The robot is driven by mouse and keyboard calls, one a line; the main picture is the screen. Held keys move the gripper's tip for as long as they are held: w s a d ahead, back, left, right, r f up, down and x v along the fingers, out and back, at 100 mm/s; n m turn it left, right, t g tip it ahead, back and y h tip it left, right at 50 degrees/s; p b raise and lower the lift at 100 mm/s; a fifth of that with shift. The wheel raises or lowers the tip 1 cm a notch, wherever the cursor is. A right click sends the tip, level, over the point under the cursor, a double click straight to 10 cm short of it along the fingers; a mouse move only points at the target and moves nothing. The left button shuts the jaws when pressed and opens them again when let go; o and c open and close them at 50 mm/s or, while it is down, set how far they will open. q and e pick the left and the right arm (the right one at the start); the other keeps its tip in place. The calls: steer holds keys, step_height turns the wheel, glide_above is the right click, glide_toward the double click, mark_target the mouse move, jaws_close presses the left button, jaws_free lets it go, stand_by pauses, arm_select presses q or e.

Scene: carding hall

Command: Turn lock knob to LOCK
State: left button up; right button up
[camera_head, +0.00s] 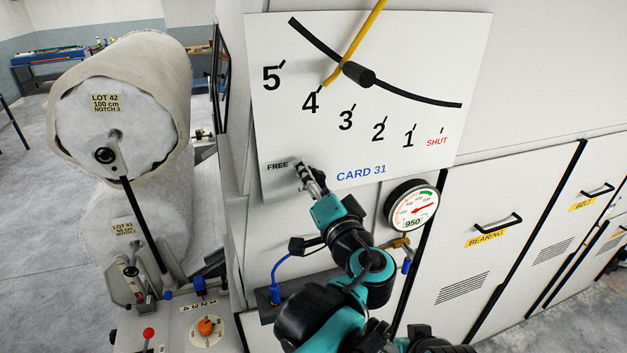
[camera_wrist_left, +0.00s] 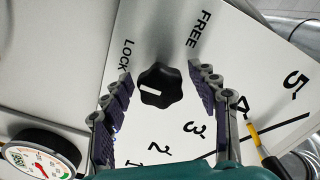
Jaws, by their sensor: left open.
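The lock knob (camera_wrist_left: 160,85) is black and lobed, on a white panel (camera_wrist_left: 182,131), and shows in the left wrist view. Its white mark lies on the knob's left half, pointing left. The LOCK label (camera_wrist_left: 126,56) is to its upper left and the FREE label (camera_wrist_left: 199,28) to its upper right. My left gripper (camera_wrist_left: 161,103) is open, with one finger on each side of the knob in the picture; I cannot tell whether they touch it. In the head view my left gripper (camera_head: 307,177) hides the knob and most of LOCK. My right gripper is not in view.
The CARD 31 panel (camera_head: 447,60) has a numbered scale, a black bar (camera_head: 415,97) and a yellow lever (camera_head: 355,45). A round gauge (camera_head: 411,205) is right of my arm. Fabric rolls (camera_head: 130,115) stand at left, and an orange knob (camera_head: 207,326) is below.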

arm_select(q)
steer(key=v, duration=1.2)
steer(key=a+f+n+g+b, duration=0.15)
steer(key=a+f+b, duration=0.3)
steer(key=f, duration=0.45)
steer(key=a+f+g+b, duration=0.35)
steer(key=a+f, duration=0.25)
steer(key=f, duration=0.2)
steer(key=a+f+n+g+b, duration=0.15)
steer(key=a+f+b, duration=0.3)
steer(key=f, duration=0.45)
steer(key=s+a+f+n+g+h+b, duration=0.1)
steer(key=s+a+f+n+h+b, duration=0.1)
steer(key=f+b, duration=0.6)
steer(key=s+a+f+n+g+h+b, duration=0.2)
steer(key=s+f+b, duration=0.4)
steer(key=f, duration=1.5)
steer(key=a+h+b, duration=0.1)
steer(key=a+b, duration=0.1)
steer(key=shift+a+f+h+b, duration=0.3)
steer(key=shift+a, duration=0.05)
steer(key=shift+g, duration=0.25)
